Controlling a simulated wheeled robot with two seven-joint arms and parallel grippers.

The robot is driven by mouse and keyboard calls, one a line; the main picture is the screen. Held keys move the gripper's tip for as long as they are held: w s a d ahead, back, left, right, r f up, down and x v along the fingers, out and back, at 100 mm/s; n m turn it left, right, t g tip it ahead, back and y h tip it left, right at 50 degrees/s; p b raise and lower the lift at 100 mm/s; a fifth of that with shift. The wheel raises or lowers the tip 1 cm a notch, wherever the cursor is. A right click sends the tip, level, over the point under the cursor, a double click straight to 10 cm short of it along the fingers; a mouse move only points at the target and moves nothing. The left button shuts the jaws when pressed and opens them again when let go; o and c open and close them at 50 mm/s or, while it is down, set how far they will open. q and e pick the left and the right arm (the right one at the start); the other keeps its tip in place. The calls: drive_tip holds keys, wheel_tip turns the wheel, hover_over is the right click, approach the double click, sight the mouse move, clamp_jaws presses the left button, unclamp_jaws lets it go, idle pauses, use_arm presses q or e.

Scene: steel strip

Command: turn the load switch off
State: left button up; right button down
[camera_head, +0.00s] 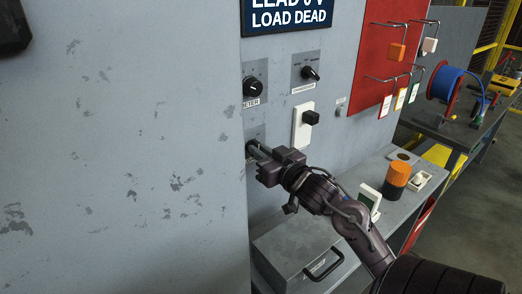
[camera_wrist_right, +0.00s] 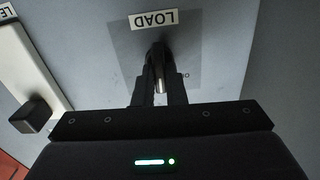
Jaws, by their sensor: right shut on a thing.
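The load switch (camera_wrist_right: 158,62) is a dark lever on a darker grey plate (camera_wrist_right: 128,42) under an upside-down white LOAD label (camera_wrist_right: 155,19) in the right wrist view. My right gripper (camera_wrist_right: 158,92) is shut on the lever, with one finger on each side of it. In the head view the right gripper (camera_head: 262,152) reaches the cabinet face from the lower right and covers most of the switch. The plate edge (camera_head: 252,132) shows just above it. The lettering beside the lever is too blurred to read fully. My left gripper is not in view.
Above are a METER knob (camera_head: 253,87), another black knob (camera_head: 308,73) and a white block with a black handle (camera_head: 302,125). Below are a grey box (camera_head: 290,255) and a ledge with an orange-and-black cylinder (camera_head: 397,176). A red board (camera_head: 378,55) hangs right.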

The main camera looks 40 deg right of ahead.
drive_tip(key=n+b, duration=0.1)
drive_tip(key=n, duration=0.3)
drive_tip(key=n+b, duration=0.1)
drive_tip(key=n, duration=0.4)
drive_tip(key=shift+a+f, duration=0.2)
drive_tip(key=shift+n+b, duration=0.3)
drive_tip(key=shift+n, duration=0.1)
drive_tip(key=c, duration=1.5)
unclamp_jaws()
drive_tip(key=shift+r, duration=0.1)
drive_tip(key=shift+s, duration=0.1)
